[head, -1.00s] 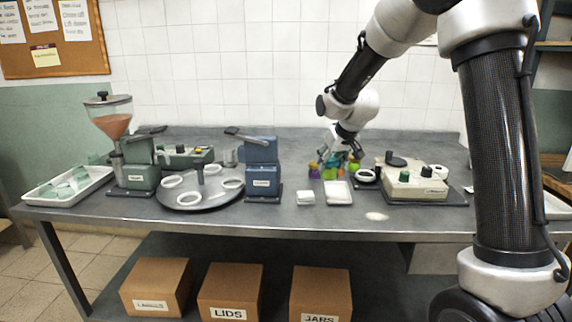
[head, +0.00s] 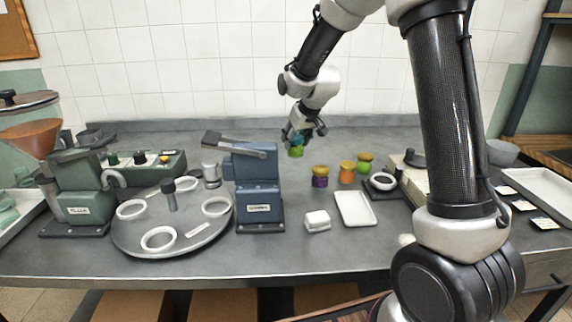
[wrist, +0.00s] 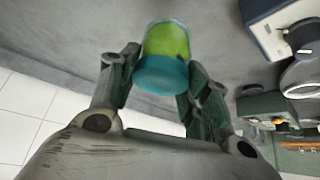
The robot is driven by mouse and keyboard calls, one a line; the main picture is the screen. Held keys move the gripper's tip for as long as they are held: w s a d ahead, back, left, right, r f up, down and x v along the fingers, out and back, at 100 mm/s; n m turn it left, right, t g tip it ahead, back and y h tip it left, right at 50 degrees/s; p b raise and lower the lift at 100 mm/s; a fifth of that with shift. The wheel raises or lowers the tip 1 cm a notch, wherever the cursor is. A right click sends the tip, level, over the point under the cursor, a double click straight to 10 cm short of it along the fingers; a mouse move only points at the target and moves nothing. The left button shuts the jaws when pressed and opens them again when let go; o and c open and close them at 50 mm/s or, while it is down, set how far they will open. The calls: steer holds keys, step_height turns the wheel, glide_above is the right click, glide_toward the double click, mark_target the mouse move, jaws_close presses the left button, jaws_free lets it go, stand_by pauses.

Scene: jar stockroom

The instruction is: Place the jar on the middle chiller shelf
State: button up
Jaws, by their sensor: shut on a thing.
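My gripper (head: 302,136) is shut on a jar with a yellow-green body and a teal end. In the head view the jar (head: 296,151) is just below the fingers, over the back of the steel table, partly hidden by them. In the wrist view the jar (wrist: 167,45) sits between the two fingertips, its teal end towards the palm. I cannot tell from the head view whether it touches the table. No chiller or chiller shelf shows in either view.
A purple jar (head: 320,176), an orange jar (head: 347,172) and a green jar (head: 364,162) stand right of my gripper. A white tray (head: 356,221), white cloth (head: 317,221), blue press (head: 258,190) and round turntable (head: 180,245) are in front and left. The table's back strip is mostly clear.

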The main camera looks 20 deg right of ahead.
mark_target(298, 156)
step_height(298, 156, down, 8)
steer(key=shift+f, duration=0.1)
steer(key=shift+f, duration=0.1)
stand_by(0.3)
steer(key=o, duration=1.1)
steer(key=shift+o, duration=0.2)
